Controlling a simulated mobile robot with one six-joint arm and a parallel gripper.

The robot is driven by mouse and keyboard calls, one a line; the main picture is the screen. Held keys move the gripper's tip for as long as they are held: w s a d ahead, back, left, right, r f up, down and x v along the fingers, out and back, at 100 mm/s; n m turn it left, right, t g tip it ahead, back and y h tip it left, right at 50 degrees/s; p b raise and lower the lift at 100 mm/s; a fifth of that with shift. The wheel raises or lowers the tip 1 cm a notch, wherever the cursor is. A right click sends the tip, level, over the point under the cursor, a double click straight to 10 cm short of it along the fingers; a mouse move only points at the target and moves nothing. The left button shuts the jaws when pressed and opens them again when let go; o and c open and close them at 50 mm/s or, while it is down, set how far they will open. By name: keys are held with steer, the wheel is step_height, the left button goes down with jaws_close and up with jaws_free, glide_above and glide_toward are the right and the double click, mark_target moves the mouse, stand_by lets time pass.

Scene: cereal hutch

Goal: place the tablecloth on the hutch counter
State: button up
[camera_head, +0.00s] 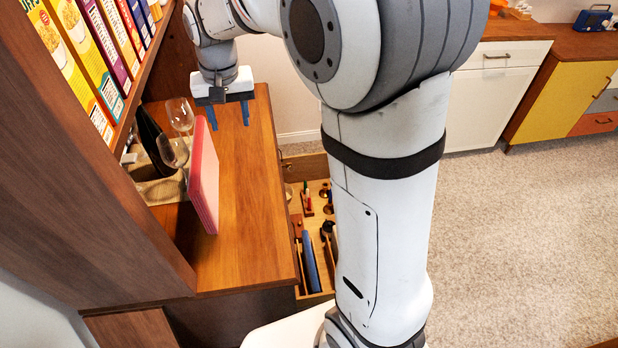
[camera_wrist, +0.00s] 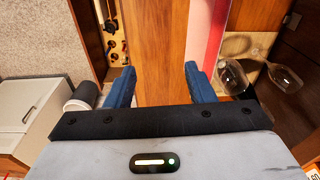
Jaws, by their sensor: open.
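The hutch counter (camera_head: 245,220) is a brown wooden top running along the hutch, and it passes under my gripper in the wrist view (camera_wrist: 165,50). A flat pink-red slab (camera_head: 204,180) stands upright on its edge on the counter. It may be the folded tablecloth, but I cannot tell for sure. In the wrist view the slab (camera_wrist: 208,30) lies just beyond the right finger, outside the jaws. My gripper (camera_head: 232,112) is above the far part of the counter, pointing down, with its blue fingers (camera_wrist: 160,85) apart and nothing between them.
Wine glasses (camera_head: 180,115) and a dark bottle (camera_head: 150,140) stand by a beige mat (camera_head: 160,190) beside the slab. Cereal boxes (camera_head: 75,45) fill the shelf above. An open drawer (camera_head: 315,225) with utensils juts out on the right. The counter's right strip is clear.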

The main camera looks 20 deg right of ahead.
steer(key=s+d+t, duration=0.1)
steer(key=s+d, duration=0.3)
steer(key=s, duration=0.6)
steer(key=s+d+f+n, duration=0.1)
steer(key=s+d, duration=0.4)
steer(key=s, duration=0.6)
steer(key=shift+s+d+t, duration=0.25)
steer(key=shift+d+t, duration=0.05)
steer(key=shift+t, duration=0.1)
steer(key=shift+f, duration=0.1)
steer(key=shift+c, duration=0.6)
